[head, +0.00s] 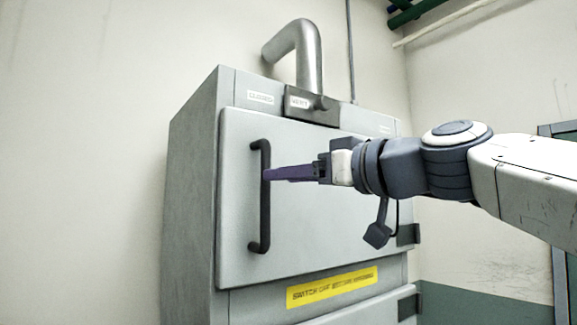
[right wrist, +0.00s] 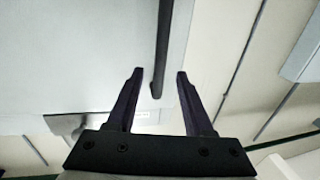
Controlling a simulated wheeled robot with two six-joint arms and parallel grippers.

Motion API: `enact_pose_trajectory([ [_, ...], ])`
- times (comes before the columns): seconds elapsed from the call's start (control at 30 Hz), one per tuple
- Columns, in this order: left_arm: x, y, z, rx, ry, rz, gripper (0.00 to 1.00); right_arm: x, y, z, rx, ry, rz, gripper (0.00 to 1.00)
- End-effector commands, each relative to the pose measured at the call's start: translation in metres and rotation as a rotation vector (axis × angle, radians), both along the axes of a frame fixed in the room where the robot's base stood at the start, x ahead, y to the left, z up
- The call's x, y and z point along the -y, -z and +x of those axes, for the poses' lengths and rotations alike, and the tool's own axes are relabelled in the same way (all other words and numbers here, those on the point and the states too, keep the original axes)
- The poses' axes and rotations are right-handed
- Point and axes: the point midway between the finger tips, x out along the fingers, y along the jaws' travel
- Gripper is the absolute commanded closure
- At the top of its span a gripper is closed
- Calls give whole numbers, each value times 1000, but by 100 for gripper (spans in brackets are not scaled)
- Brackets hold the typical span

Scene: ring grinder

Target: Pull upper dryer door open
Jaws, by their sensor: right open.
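The upper dryer door (head: 315,225) is a flat grey panel on the dryer's front and looks closed. Its dark vertical bar handle (head: 254,200) is near the left edge of the door. My right gripper (head: 267,174) comes in from the right, with its purple fingertips at the upper half of the handle. In the right wrist view the fingers are open, and the handle (right wrist: 163,45) shows between the two tips, closer to the left one. My left gripper is in neither view.
A silver pipe (head: 308,60) rises from the dryer's top, behind a small dark vent plate (head: 312,106). A yellow warning label (head: 332,287) is below the door, above a lower door (head: 375,310). Dark hinges (head: 408,234) are on the right. Plain wall is at the left.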

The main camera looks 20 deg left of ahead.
Motion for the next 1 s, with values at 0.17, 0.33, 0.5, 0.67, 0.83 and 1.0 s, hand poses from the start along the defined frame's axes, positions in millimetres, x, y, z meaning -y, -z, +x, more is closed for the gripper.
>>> enact_pose_trajectory([
  [0.17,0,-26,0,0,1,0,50,-30,-4,14,-4,-3,-3,48],
  [0.33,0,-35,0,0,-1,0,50,-47,-2,23,-3,-2,-2,48],
  [0.5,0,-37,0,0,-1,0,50,-52,0,26,-2,1,-1,48],
  [0.67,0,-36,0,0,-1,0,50,-52,1,26,-2,1,-1,48],
  [0.83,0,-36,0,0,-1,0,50,-52,1,26,-2,1,-1,94],
  [1.0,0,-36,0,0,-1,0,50,-52,1,26,-2,1,-1,100],
])
